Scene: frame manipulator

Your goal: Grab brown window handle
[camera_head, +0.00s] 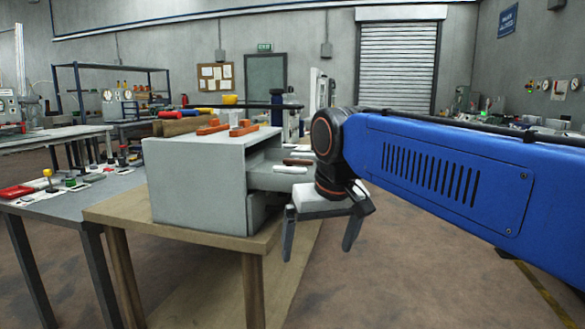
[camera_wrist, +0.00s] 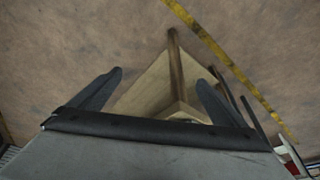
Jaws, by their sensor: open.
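A small dark brown handle-like bar (camera_head: 298,162) lies on the grey shelf part at the right side of a grey box (camera_head: 195,185), beside a white bar (camera_head: 290,170). I take it for the brown window handle. My gripper (camera_head: 320,235) is open and empty. It hangs fingers down, in the picture below and right of the brown bar, apart from it. In the wrist view my open gripper (camera_wrist: 160,78) has nothing between its fingers but the view of a wooden table part and the floor. The brown bar does not show there.
The grey box stands on a wooden table (camera_head: 130,213). Orange pieces (camera_head: 212,129) lie on its top. A dark worktable (camera_head: 60,205) with small parts stands at the left. The floor (camera_head: 400,270) below my blue arm is clear.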

